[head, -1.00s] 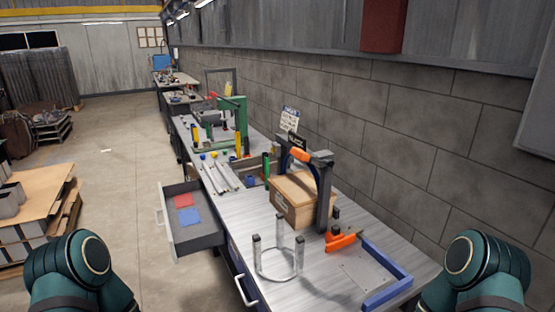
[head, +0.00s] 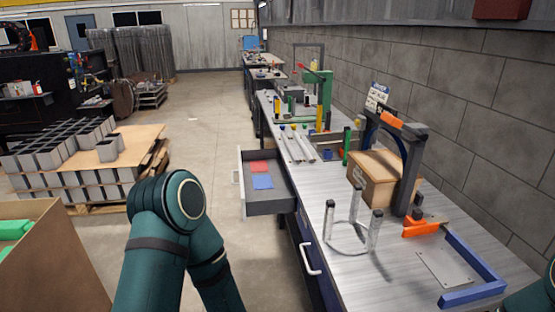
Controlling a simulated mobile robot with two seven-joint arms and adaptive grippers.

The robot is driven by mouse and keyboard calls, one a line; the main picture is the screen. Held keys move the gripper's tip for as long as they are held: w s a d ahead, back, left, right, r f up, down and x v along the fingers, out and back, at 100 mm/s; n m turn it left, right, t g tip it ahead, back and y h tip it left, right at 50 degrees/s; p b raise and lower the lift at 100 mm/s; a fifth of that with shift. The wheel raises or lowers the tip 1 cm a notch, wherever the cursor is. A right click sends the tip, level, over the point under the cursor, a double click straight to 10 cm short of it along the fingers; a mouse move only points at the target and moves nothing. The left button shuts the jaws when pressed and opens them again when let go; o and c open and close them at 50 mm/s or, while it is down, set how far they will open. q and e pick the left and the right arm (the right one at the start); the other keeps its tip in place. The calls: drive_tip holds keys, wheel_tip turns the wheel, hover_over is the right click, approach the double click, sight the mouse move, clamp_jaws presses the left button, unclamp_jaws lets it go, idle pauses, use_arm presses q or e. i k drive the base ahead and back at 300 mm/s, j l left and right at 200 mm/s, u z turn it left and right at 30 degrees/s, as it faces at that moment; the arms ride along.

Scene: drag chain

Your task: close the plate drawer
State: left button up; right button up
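The plate drawer (head: 270,205) is a grey drawer pulled out from the workbench's left side, with a light handle (head: 236,178) on its outer front. A red plate (head: 260,167) and a blue plate (head: 262,182) lie inside it. My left arm shows at lower left, its elbow bent, in front of and to the left of the drawer; its gripper is out of view.
The workbench (head: 330,265) holds a cardboard box (head: 378,178), a ring stand with posts (head: 350,235), an orange clamp (head: 425,226) and a blue bracket (head: 478,290). A second handle (head: 310,260) sits nearer on the bench front. Stacked grey bins stand left; the floor beside the drawer is clear.

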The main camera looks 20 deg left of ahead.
sight(283, 199)
drive_tip(key=i+j+u, duration=0.15)
drive_tip(key=u, duration=0.3)
drive_tip(key=i+j+u, duration=0.1)
drive_tip(key=u, duration=0.35)
drive_tip(key=i+u, duration=0.4)
drive_tip(key=i, duration=0.25)
drive_tip(key=i+l+u, duration=0.25)
drive_tip(key=i+u, duration=0.15)
drive_tip(key=i, duration=0.25)
drive_tip(key=i+j+z, duration=0.1)
drive_tip(key=i+z, duration=0.2)
drive_tip(key=z, duration=0.15)
drive_tip(key=i+j+z, duration=0.25)
drive_tip(key=z, duration=0.2)
drive_tip(key=i+z, duration=0.1)
drive_tip(key=z, duration=0.7)
drive_tip(key=i+j+z, duration=0.1)
drive_tip(key=z, duration=0.25)
drive_tip(key=i+z, duration=0.1)
drive_tip(key=z, duration=0.3)
